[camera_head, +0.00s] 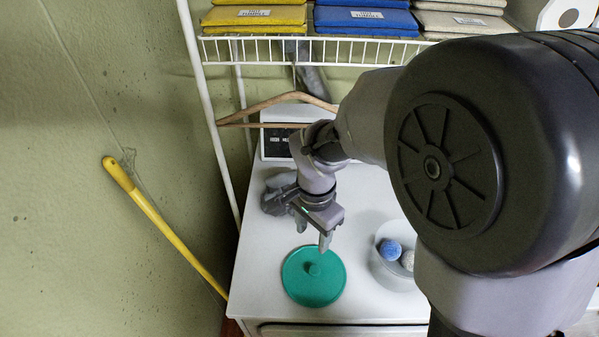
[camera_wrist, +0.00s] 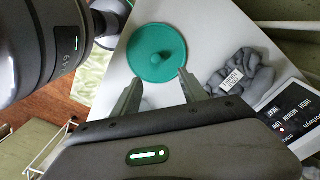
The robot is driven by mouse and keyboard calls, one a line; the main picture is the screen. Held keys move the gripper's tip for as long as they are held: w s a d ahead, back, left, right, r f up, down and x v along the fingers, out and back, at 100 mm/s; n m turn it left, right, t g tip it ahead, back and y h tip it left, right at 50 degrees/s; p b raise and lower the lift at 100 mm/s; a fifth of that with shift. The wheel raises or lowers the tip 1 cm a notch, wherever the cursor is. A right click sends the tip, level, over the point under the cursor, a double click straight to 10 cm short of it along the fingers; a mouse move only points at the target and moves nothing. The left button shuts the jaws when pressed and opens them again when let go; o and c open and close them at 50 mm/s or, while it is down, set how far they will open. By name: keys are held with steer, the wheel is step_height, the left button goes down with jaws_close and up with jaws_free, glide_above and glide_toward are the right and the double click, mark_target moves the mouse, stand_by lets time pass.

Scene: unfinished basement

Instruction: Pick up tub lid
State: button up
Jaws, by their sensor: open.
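The tub lid (camera_head: 314,280) is a round teal disc with a small knob in its middle. It lies flat on the white top of the appliance, near its front edge. The lid also shows in the wrist view (camera_wrist: 152,45), with its knob a little right of its middle. My gripper (camera_head: 312,238) is above and just behind the lid, pointing down. In the wrist view my gripper (camera_wrist: 158,82) has its two fingers spread apart with nothing between them. The fingertips lie near the lid's edge in that view; I cannot tell their exact height above it.
A clear tub (camera_head: 380,262) with blue and white balls stands right of the lid. A grey cloth bundle (camera_wrist: 240,72) lies behind the lid, near the control panel (camera_wrist: 290,115). A wooden hanger (camera_head: 262,105) hangs from the wire shelf (camera_head: 330,50). A yellow pole (camera_head: 165,225) leans at left.

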steer(key=b, duration=0.3)
glide_above(315, 270)
steer(key=f, duration=1)
steer(key=shift+w+a, duration=0.15)
steer(key=shift+w, duration=0.1)
steer(key=f+b, duration=0.1)
steer(key=f, duration=0.5)
steer(key=shift+s+f, duration=0.15)
steer(key=shift+s, duration=0.05)
jaws_close()
